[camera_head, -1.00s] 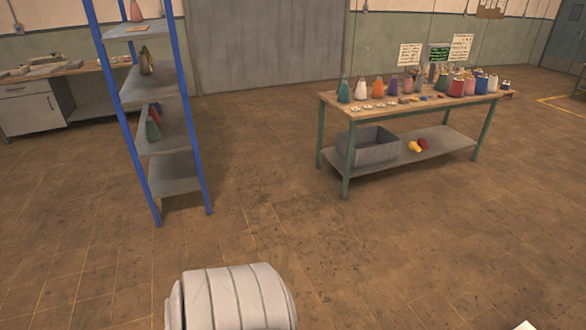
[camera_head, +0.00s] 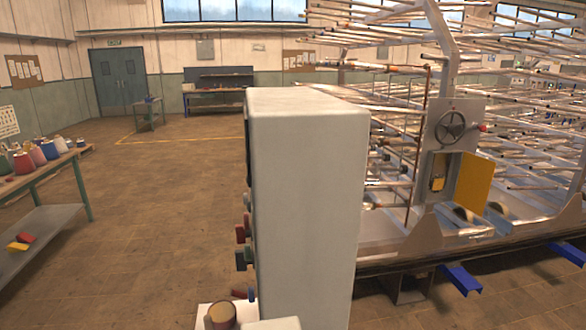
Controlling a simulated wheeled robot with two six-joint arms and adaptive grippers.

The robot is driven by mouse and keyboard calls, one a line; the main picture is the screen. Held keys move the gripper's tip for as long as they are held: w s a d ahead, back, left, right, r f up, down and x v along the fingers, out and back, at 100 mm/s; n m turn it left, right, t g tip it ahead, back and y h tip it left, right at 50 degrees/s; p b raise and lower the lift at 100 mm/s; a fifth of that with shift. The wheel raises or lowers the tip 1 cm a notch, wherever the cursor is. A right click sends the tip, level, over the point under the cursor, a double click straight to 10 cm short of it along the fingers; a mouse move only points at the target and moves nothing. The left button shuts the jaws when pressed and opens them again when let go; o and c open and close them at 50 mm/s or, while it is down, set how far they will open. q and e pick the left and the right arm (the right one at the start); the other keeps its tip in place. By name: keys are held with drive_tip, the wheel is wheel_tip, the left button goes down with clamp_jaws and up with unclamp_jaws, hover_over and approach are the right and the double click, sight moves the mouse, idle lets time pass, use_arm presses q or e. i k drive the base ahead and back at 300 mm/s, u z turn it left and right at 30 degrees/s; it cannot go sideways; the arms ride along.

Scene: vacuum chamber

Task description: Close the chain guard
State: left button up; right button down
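The chain guard appears to be the yellow panel (camera_head: 475,184) on the machine's grey upright plate, at the right of the head view. It stands swung out to the right, beside an opening (camera_head: 440,172) with a small yellow part inside. A dark handwheel (camera_head: 451,127) with a red knob sits on the plate above the opening. Neither of my grippers is in view.
A tall grey control cabinet (camera_head: 310,190) with coloured buttons stands close in front, left of the machine. The machine's rack (camera_head: 540,140) of rods fills the right, with blue feet (camera_head: 461,280) near the floor. A workbench (camera_head: 45,195) is at left. Open floor lies between.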

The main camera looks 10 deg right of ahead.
sight(475, 178)
drive_tip(key=z, duration=0.75)
drive_tip(key=k, duration=1)
drive_tip(key=z, duration=1.55)
drive_tip(key=i, duration=3.9)
drive_tip(key=u, duration=0.75)
drive_tip(key=i, duration=1.2)
drive_tip(key=u, duration=1.55)
drive_tip(key=i, duration=1.05)
drive_tip(key=u, duration=0.9)
drive_tip(key=i, duration=0.25)
drive_tip(key=z, duration=0.95)
